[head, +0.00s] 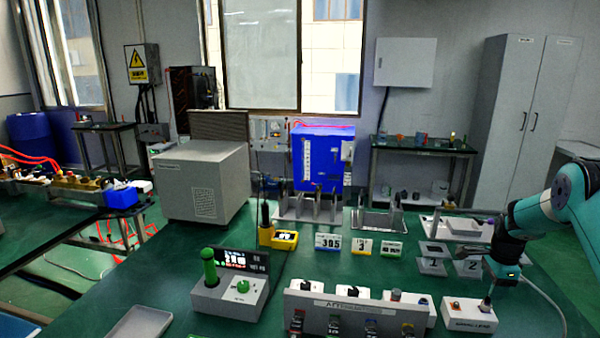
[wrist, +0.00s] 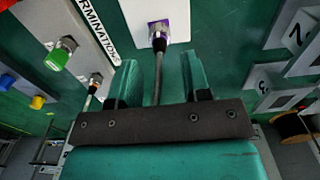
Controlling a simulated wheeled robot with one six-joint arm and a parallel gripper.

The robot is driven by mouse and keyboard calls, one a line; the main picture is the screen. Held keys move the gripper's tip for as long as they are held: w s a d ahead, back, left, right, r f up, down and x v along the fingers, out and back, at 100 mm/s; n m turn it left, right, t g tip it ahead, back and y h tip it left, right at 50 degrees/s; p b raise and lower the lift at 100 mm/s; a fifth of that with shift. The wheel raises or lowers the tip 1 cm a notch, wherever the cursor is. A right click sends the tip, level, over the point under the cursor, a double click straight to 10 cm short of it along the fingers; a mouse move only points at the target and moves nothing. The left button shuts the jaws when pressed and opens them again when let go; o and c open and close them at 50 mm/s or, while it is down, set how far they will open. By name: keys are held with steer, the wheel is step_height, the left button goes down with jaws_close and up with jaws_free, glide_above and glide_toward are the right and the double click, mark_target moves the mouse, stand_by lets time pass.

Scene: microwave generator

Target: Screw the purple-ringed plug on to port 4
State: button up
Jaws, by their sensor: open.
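The purple-ringed plug (wrist: 158,40) stands on a small white box (wrist: 145,12) at the top of the wrist view, with purple around its base. Its dark cable (wrist: 157,82) runs down between my fingers. My gripper (wrist: 160,72) is open, with one teal finger on each side of the cable and the plug just beyond the tips. In the head view my gripper (head: 492,276) is low at the right, above a white box (head: 466,318). The grey panel (head: 350,310) with coloured tags stands at the front middle; I cannot read which port is 4.
A labelled termination box (wrist: 95,30) with a green-capped connector (wrist: 60,53) is left in the wrist view. A grey control box with a green handle (head: 209,266) stands left.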

steer(key=shift+f+b, duration=1.35)
steer(key=shift+f, duration=0.9)
steer(key=shift+b, duration=0.3)
jaws_close()
steer(key=shift+r, duration=0.1)
steer(key=shift+r+p, duration=1.75)
steer(key=shift+r, duration=1.2)
steer(key=shift+s, duration=0.1)
steer(key=shift+s+d+f, duration=0.15)
steer(key=shift+s+d, duration=0.55)
steer(key=shift+s, duration=0.3)
steer(key=shift+s+d+f, duration=0.1)
steer(key=shift+s+d, duration=0.6)
steer(key=shift+s, duration=0.3)
